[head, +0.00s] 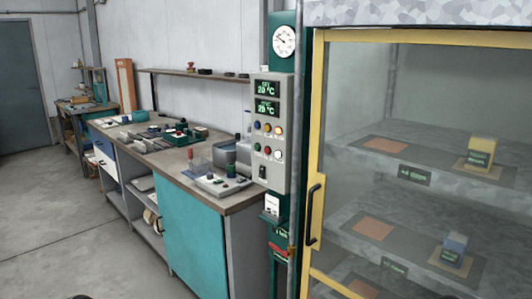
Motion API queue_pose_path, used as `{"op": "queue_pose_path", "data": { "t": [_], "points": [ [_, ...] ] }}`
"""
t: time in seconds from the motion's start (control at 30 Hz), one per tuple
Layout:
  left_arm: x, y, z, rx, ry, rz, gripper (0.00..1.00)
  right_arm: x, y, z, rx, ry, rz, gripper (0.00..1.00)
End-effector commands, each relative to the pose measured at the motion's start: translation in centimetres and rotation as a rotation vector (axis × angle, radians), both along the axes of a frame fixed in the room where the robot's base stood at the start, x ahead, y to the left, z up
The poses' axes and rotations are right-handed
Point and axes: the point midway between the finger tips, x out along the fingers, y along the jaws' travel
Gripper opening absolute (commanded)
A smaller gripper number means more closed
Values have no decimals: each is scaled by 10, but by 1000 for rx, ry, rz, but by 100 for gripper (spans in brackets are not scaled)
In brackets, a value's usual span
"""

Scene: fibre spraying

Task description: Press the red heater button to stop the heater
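A grey control panel (271,133) is mounted upright on a dark green post, left of the glass-doored cabinet. It has two rows of small round buttons. The red button (267,150) appears to be in the middle of the lower row, between a green button (257,147) and a whitish one (278,153). Whether it is pressed is too small to tell. Two green displays (267,88) above the buttons both seem to read 20 °C. A black switch (263,172) sits below the buttons.
The cabinet's yellow-framed door (313,150) is shut, with a black handle (313,214); boxes stand on shelves inside. A long workbench (222,197) with tools runs along the wall left of the panel. A round gauge (284,41) hangs above. The floor (60,220) at left is clear.

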Motion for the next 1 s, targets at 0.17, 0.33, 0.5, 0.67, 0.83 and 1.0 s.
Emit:
{"op": "queue_pose_path", "data": {
  "t": [0.17,0.33,0.5,0.67,0.83,1.0],
  "points": [
    [0,0,0,0,0,0,36,0,0,0,0,0,0,15],
    [0,0,0,0,0,0,36,0,0,0,0,0,0,1],
    [0,0,0,0,0,0,36,0,0,0,0,0,0,0],
    [0,0,0,0,0,0,36,0,0,0,0,0,0,0],
    [0,0,0,0,0,0,36,0,0,0,0,0,0,0],
    [0,0,0,0,0,0,36,0,0,0,0,0,0,0]
  ]
}}
